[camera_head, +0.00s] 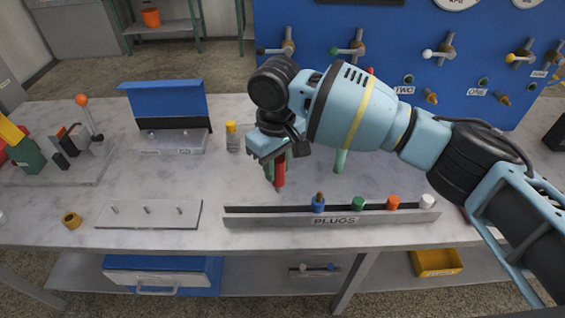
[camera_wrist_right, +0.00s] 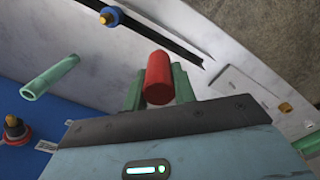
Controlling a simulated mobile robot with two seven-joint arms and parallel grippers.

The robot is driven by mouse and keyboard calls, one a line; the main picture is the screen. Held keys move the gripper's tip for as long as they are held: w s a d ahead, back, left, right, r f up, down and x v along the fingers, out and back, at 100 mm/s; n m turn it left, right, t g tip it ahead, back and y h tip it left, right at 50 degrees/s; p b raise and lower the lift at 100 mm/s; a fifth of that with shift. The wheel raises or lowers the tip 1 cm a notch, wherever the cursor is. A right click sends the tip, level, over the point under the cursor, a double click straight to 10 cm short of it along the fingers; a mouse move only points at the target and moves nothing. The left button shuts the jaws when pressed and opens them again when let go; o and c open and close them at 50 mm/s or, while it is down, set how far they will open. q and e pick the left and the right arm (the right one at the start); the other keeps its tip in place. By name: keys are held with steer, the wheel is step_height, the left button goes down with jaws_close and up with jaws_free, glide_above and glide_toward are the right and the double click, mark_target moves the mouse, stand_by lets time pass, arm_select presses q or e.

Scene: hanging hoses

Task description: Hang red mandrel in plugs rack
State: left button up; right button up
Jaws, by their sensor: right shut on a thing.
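The red mandrel (camera_head: 280,170) is held in my right gripper (camera_head: 274,172), above the table and behind the left part of the plugs rack. In the right wrist view the red mandrel (camera_wrist_right: 157,78) sits between the two green fingers of my right gripper (camera_wrist_right: 156,90). The plugs rack (camera_head: 334,220) is a long grey holder labelled PLUGS near the table's front edge. Its slot (camera_head: 262,209) is empty on the left; blue (camera_head: 318,204), green (camera_head: 358,203), orange (camera_head: 392,203) and white (camera_head: 427,201) plugs stand in its right part. My left gripper is not in view.
A green tube (camera_head: 341,160) is behind the rack; it also shows in the right wrist view (camera_wrist_right: 50,77). A plate with pegs (camera_head: 150,222) lies left of the rack. A yellow-capped bottle (camera_head: 232,137) stands left of my gripper. A blue panel with levers (camera_head: 400,65) rises behind.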

mark_target(277, 183)
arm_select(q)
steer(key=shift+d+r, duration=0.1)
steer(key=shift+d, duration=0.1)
arm_select(e)
steer(key=shift+r, duration=0.2)
steer(key=shift+f, duration=2.9)
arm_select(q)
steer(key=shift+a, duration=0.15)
arm_select(e)
steer(key=shift+f, duration=0.15)
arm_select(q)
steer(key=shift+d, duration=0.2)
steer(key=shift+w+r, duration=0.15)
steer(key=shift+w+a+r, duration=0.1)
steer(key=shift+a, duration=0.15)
